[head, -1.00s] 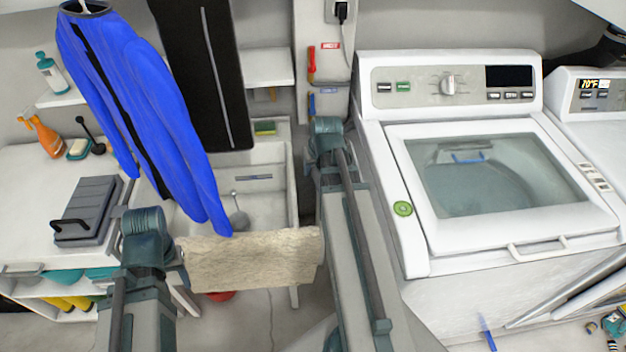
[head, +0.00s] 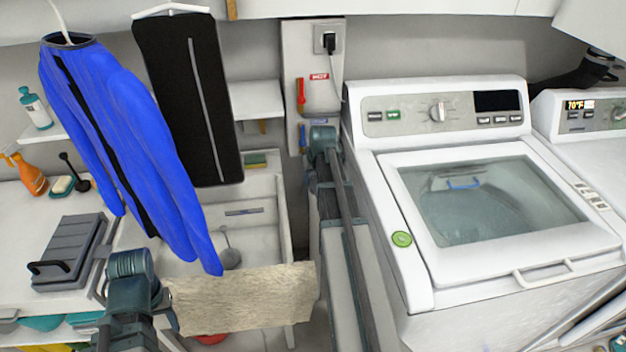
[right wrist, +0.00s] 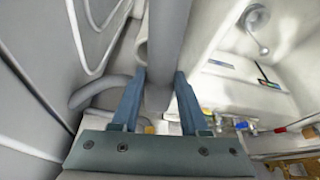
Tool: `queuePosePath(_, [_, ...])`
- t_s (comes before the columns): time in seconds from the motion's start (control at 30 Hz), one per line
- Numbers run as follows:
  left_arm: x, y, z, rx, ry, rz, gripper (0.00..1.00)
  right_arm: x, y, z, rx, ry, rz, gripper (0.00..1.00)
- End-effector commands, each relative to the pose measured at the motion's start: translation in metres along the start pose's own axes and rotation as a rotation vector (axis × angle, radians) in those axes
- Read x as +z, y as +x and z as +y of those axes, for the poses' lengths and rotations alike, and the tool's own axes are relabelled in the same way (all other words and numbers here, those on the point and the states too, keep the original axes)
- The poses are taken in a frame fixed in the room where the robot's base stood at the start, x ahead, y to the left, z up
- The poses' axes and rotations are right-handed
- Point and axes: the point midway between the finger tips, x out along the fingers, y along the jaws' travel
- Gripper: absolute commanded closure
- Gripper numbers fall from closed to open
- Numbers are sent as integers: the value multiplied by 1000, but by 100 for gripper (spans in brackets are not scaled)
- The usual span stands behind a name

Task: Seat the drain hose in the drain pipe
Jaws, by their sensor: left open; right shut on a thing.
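In the right wrist view, my right gripper (right wrist: 155,92) is shut on a thick grey tube, which I take as the drain hose (right wrist: 168,45). It runs up out of the frame, and its lower end shows between the fingers. A paler round pipe (right wrist: 141,52) behind it, on the left, may be the drain pipe; I cannot tell whether they touch. In the head view, my right gripper (head: 325,140) is beside the washer's left side, with its fingers and hose hidden. My left gripper (head: 135,285) is open at the lower left, its fingers barely showing.
The white washer (head: 455,290) stands close to the right of my right arm. A sink (head: 262,200) lies left of it. A blue jacket (head: 125,140) and a black garment (head: 190,95) hang at left. A beige cloth (head: 240,298) shows between my arms.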

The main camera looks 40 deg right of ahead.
Motion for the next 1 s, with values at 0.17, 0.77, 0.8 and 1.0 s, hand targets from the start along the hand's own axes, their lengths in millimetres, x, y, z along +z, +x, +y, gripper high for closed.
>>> queuePosePath(0.17, [0, 3, 0, 0, 0, 0, 50, -28, 14, 11, 0, 0, 0, 100])
queuePosePath(0.77, [-2, 41, 4, 0, 0, 0, 50, -26, 54, 15, 0, 0, 0, 100])
queuePosePath(0.8, [-2, 42, 4, 0, 0, 0, 50, -26, 54, 15, 0, 0, 0, 100])
queuePosePath(1.0, [-2, 39, 4, 0, 0, 0, 50, -27, 52, 15, 0, 0, 0, 100])
